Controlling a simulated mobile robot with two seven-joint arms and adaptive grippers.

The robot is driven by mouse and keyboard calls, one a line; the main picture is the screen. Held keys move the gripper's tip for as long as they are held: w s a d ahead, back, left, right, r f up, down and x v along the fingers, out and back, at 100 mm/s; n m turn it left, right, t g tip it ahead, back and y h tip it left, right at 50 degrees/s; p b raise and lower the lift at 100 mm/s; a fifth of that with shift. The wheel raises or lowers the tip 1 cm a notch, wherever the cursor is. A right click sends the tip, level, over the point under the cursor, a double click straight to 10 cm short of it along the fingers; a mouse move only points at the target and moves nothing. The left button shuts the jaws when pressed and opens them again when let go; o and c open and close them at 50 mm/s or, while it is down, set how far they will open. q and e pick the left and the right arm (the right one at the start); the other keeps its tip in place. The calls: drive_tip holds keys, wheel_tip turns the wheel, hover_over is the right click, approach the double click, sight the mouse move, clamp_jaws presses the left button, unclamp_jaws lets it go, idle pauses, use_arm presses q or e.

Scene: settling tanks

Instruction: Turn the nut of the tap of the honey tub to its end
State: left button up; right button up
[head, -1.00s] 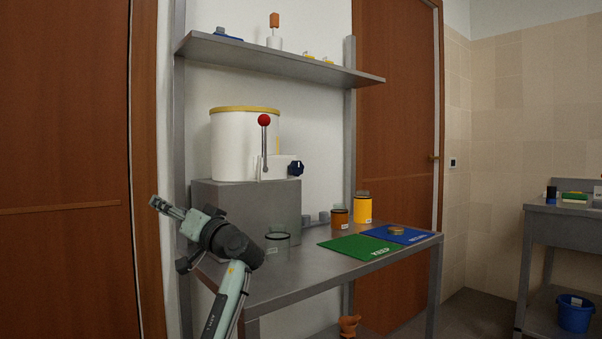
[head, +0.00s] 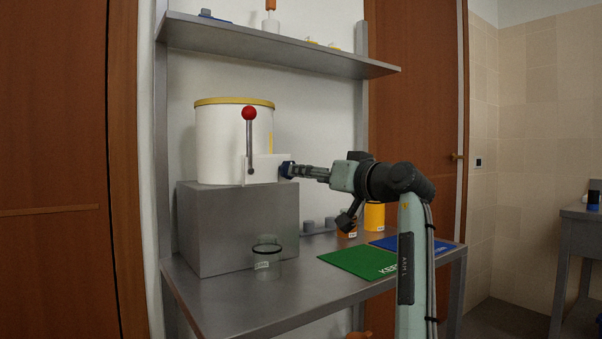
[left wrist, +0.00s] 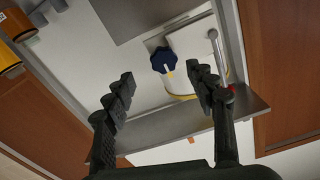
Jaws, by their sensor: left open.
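The honey tub (head: 225,140) is white with a yellow rim and stands on a grey block. Its tap has a white body (head: 262,168), an upright lever with a red ball (head: 249,114), and a dark blue nut (head: 287,170) on the right side. My left gripper (head: 304,171) points at the nut from the right, its tips close to it. In the left wrist view, the open fingers (left wrist: 160,71) frame the nut (left wrist: 164,60); I cannot tell whether they are around it or just short of it. My right gripper is not in view.
An empty labelled glass jar (head: 266,264) stands on the metal table (head: 250,312) before the grey block (head: 235,225). Green (head: 358,262) and blue (head: 425,246) mats lie to the right, near an orange-yellow jar (head: 374,217). A shelf (head: 270,45) hangs above.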

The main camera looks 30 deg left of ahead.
use_arm(q)
drive_tip(key=x, duration=0.7)
drive_tip(key=shift+s+p, duration=0.2)
drive_tip(key=shift+p, duration=0.2)
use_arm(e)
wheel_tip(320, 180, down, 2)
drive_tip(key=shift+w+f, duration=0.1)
use_arm(q)
drive_tip(key=shift+a, duration=0.1)
drive_tip(key=shift+c, duration=0.5)
drive_tip(key=c, duration=1.1)
